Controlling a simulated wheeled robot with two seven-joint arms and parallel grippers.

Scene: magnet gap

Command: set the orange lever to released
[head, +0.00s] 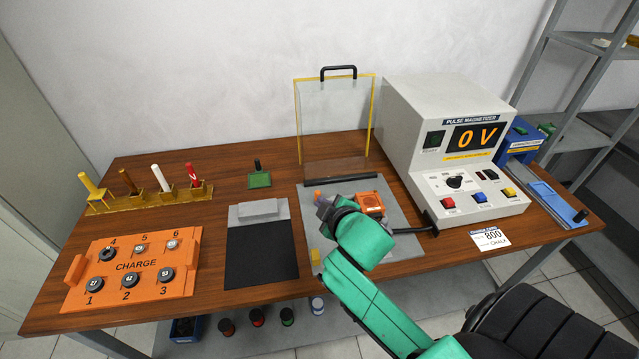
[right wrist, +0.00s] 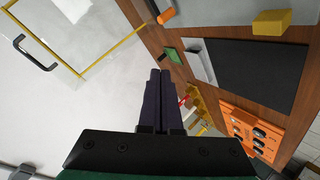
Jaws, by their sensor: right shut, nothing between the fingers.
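A small orange lever end (head: 317,194) shows just beside my right gripper in the head view, over the grey plate (head: 400,215). In the right wrist view the orange lever end (right wrist: 165,16) is at the top, beyond the fingertips and apart from them in the picture. The rest of the lever is hidden by my arm in the head view, so its setting cannot be told. My right gripper (head: 325,207) is over the left part of the plate; its dark fingers (right wrist: 160,73) are together and empty. My left gripper is not in view.
An orange block (head: 370,202) sits on the plate, right of my wrist. A clear yellow-framed guard (head: 297,120) stands behind. The pulse magnetizer (head: 410,105) reads 0 V. An orange charge tray (head: 75,295) and a black mat (head: 260,260) lie left. A yellow block (right wrist: 271,22) is near the mat.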

